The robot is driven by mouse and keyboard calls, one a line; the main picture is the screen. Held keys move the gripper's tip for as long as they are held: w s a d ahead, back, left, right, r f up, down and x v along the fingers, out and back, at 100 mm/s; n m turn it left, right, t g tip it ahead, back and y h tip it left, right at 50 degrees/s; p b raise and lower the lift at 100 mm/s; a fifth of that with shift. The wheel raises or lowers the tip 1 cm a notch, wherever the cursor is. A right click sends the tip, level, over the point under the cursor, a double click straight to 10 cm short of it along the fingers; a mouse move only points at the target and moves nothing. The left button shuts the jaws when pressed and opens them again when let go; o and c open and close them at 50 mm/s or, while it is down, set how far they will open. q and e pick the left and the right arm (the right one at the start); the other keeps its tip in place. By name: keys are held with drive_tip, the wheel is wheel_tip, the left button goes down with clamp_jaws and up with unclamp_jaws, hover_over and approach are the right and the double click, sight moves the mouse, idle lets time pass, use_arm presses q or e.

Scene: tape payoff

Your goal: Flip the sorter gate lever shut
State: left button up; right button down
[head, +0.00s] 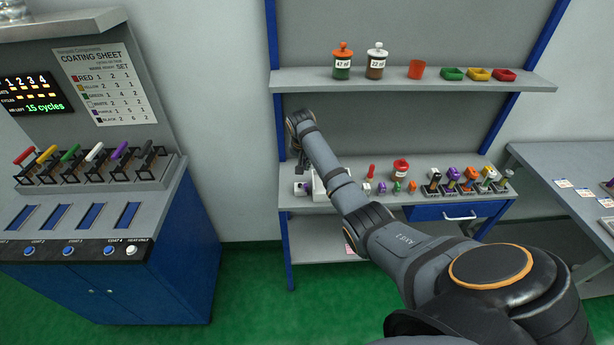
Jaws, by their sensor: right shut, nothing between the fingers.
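My right arm reaches from the lower right to the left end of the middle bench. My right gripper (301,172) points down there, small and dark, shut and empty. It is close to a white box-like device (319,188) on the bench top, partly hidden behind my arm. I cannot tell whether the gripper touches it. No lever marked as the sorter gate can be made out. A small red upright piece (371,171) stands on the bench to the right of my forearm; I cannot tell what it is. My left gripper is not in view.
On the left a blue cabinet (185,245) carries a row of coloured levers (95,153). Several small coloured parts and a red-lidded jar (400,169) stand on the bench right of my arm. A shelf (300,81) with jars and bowls hangs above. Another table (540,165) stands right.

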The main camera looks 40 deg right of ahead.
drive_tip(key=shift+f, duration=0.2)
drive_tip(key=x, duration=0.8)
drive_tip(key=shift+f+b, duration=0.2)
drive_tip(key=shift+b, duration=0.15)
drive_tip(key=shift+b+x, duration=0.3)
drive_tip(key=shift+x, duration=0.45)
